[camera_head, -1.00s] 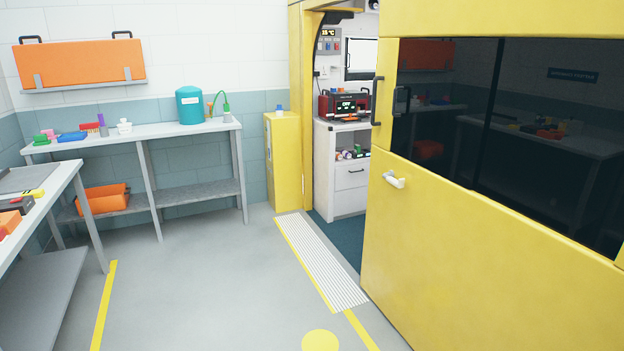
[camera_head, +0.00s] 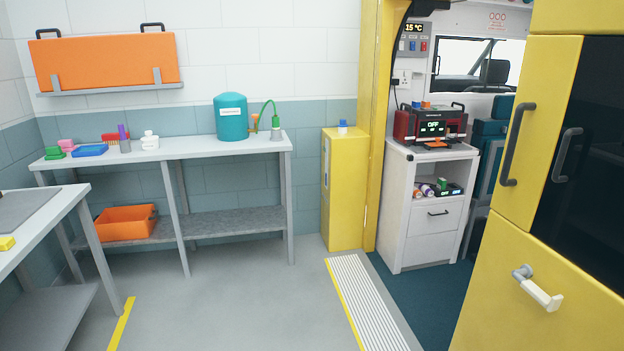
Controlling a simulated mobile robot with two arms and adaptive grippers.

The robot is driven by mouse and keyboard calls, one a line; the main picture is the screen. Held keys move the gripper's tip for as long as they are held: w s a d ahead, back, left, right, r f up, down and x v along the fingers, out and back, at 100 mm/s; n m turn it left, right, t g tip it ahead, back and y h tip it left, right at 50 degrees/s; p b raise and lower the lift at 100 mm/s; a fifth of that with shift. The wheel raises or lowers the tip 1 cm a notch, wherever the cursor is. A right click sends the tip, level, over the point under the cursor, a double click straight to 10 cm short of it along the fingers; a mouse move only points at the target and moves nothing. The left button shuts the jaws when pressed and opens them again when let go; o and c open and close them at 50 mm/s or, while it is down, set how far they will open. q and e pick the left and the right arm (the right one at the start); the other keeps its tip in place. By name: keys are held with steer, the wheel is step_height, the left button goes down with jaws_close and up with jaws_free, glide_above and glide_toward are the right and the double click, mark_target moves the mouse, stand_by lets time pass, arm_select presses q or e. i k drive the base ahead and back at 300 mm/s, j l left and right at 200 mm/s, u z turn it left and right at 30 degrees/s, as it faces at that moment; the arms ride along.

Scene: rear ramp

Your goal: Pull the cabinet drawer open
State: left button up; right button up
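A white cabinet (camera_head: 406,237) stands inside the doorway of the yellow vehicle, at the right of the view. Above the drawer is an open shelf with several small bottles and a dark box. A red and black device reading OFF (camera_head: 432,124) sits on the cabinet top. Neither of my grippers shows in the view.
A yellow door with dark handles (camera_head: 517,144) and a white latch (camera_head: 537,288) fills the right side. A striped ramp strip (camera_head: 367,302) lies before the doorway. A grey bench (camera_head: 185,149) and a small yellow cabinet (camera_head: 343,190) line the back wall. The grey floor (camera_head: 235,310) in the middle is clear.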

mark_target(435, 218)
steer(key=i+z, duration=0.1)
steer(key=i, duration=0.4)
steer(key=i+j+z, duration=0.1)
steer(key=i, duration=0.4)
steer(key=i+j+z, duration=0.1)
steer(key=i, duration=0.4)
steer(key=i+j+z, duration=0.1)
steer(key=i, duration=0.4)
steer(key=j, duration=0.1)
